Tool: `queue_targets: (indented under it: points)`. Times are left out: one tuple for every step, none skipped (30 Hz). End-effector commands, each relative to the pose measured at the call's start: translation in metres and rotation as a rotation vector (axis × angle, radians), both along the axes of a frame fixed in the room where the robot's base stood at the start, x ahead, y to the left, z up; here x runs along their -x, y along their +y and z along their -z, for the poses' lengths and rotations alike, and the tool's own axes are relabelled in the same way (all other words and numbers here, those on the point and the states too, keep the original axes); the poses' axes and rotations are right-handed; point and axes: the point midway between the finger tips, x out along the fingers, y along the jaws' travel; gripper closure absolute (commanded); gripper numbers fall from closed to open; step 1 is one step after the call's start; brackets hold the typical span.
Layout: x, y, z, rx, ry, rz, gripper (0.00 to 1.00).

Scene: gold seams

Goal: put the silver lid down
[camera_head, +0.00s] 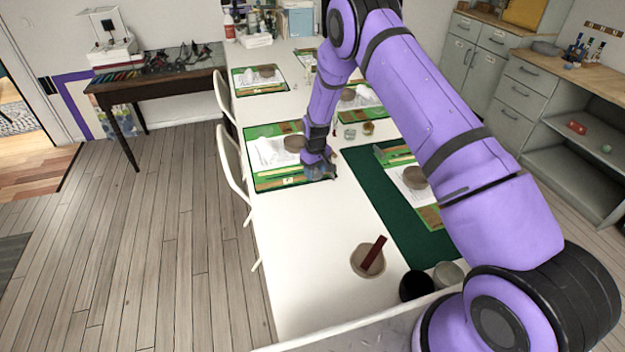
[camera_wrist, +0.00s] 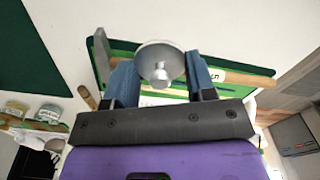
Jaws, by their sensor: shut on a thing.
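In the wrist view, the silver lid (camera_wrist: 152,57), round with a knob, sits between the two blue fingers of my gripper (camera_wrist: 161,76). The gripper is shut on it. In the head view, my gripper (camera_head: 320,170) is low over the white table (camera_head: 300,225), at the near right edge of a green mat (camera_head: 262,181) with white cloth or paper and a grey-brown bowl. The lid cannot be made out there. How high it is above the table I cannot tell.
A bowl with a dark red bar (camera_head: 372,258) stands near the table's front, with a black cup (camera_head: 416,287) and a grey cup (camera_head: 447,274) to its right. A dark green mat (camera_head: 395,222) lies right of my gripper. Bare white tabletop lies between.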

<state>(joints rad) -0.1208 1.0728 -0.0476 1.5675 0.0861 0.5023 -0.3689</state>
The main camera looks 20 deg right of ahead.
Motion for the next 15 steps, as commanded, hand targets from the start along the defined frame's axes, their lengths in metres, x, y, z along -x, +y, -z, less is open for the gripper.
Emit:
queue_targets:
  points:
    - [0.001,0.004,0.0,0.0,0.0,-0.002,0.71]
    - [0.002,0.007,0.001,0.0,0.0,-0.003,0.71]
    - [0.003,0.012,0.001,0.0,0.0,-0.005,0.71]
    - [0.003,0.014,0.003,0.0,0.001,-0.004,0.71]
    - [0.004,0.012,0.01,0.001,0.003,-0.002,0.71]
    - [0.004,0.011,0.017,0.001,0.004,-0.001,0.71]
    - [0.004,0.011,0.022,0.001,0.004,-0.001,0.71]
    - [0.004,0.011,0.026,0.0,0.003,0.0,0.71]
    - [0.003,0.012,0.031,0.0,0.002,0.0,0.71]
    - [0.003,0.012,0.034,-0.001,0.001,0.0,0.71]
    - [0.003,0.012,0.036,-0.001,0.001,0.0,0.71]
    - [0.003,0.012,0.037,0.0,0.0,-0.001,0.71]
    - [0.002,0.012,0.037,0.0,-0.001,-0.001,0.71]
    - [0.002,0.012,0.036,0.0,-0.001,-0.001,0.71]
    - [0.002,0.012,0.036,0.0,-0.001,-0.001,0.71]
